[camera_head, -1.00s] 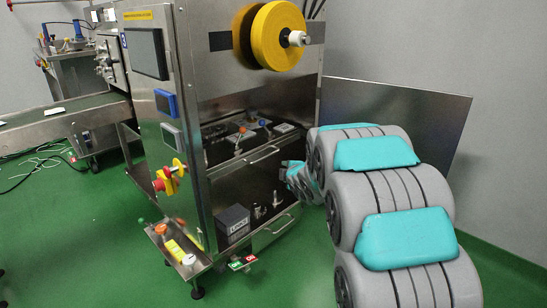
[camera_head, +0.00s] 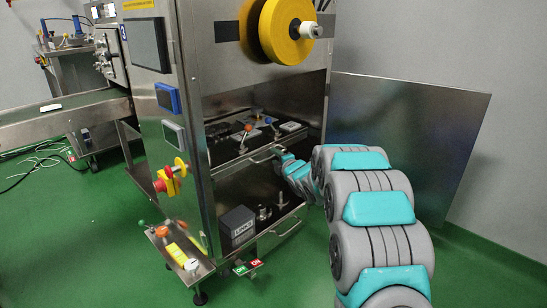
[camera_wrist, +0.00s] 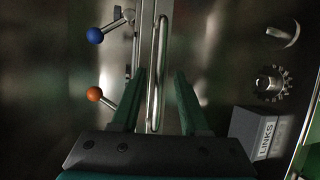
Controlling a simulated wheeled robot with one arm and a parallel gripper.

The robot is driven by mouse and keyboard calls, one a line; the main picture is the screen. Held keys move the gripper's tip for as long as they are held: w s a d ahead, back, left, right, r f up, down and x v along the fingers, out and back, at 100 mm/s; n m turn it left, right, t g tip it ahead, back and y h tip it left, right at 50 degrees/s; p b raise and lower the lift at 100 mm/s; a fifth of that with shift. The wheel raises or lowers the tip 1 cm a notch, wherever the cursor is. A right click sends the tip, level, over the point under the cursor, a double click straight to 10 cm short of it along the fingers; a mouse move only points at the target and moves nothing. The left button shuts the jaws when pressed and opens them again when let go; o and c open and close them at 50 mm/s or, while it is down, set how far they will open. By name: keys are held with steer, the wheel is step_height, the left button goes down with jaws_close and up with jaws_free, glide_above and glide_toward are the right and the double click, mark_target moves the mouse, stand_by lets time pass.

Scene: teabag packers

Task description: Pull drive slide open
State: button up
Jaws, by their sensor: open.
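The upper slide (camera_head: 236,160) is a metal tray in the steel machine with a bar handle (camera_head: 262,157) along its front edge. In the wrist view the bar handle (camera_wrist: 163,40) runs up the picture between the two green fingers of my gripper (camera_wrist: 159,74). My gripper is open, with a finger on each side of the bar and gaps visible. In the head view my gripper (camera_head: 279,152) is small at the right end of this handle, and its fingertips are hard to make out. No label naming the drive slide is readable.
An orange-knobbed lever (camera_head: 248,127) and a blue-knobbed lever (camera_head: 268,120) stand on the upper slide. A LINKS box (camera_head: 238,224) sits below, above a lower handle (camera_head: 287,227). A metal panel (camera_head: 405,130) stands right of the machine. Green floor (camera_head: 300,280) is free in front.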

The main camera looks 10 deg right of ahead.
steer(key=shift+x, duration=1.2)
jaws_close()
stand_by(0.6)
